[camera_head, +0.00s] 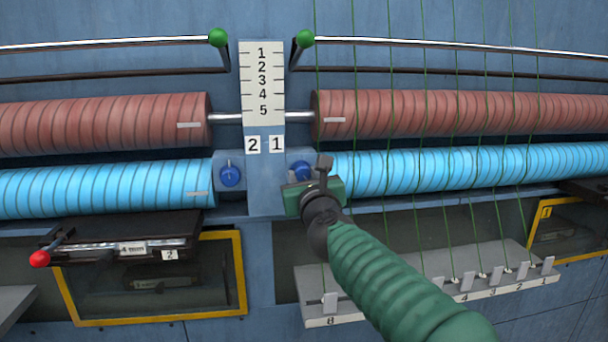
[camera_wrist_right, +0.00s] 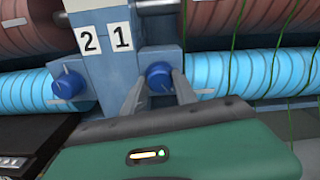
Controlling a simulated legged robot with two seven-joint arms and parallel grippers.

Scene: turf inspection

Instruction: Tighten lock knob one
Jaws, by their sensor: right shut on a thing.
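Lock knob one (camera_head: 299,169) is a round blue knob on a blue block, right of the column and below the label 1 (camera_head: 277,144). In the right wrist view the knob (camera_wrist_right: 159,74) sits between the two grey fingers of my right gripper (camera_wrist_right: 160,88), which is shut on it. In the head view my right gripper (camera_head: 310,180) covers part of the knob, with its green arm coming in from the lower right. My left gripper is not in view.
A matching blue knob (camera_head: 230,174) sits left of the column under label 2. Red rollers (camera_head: 430,112) and light blue rollers (camera_head: 450,168) run to both sides. Green strands hang at right above a numbered grey ledge (camera_head: 335,320). A red-tipped lever (camera_head: 39,259) is at lower left.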

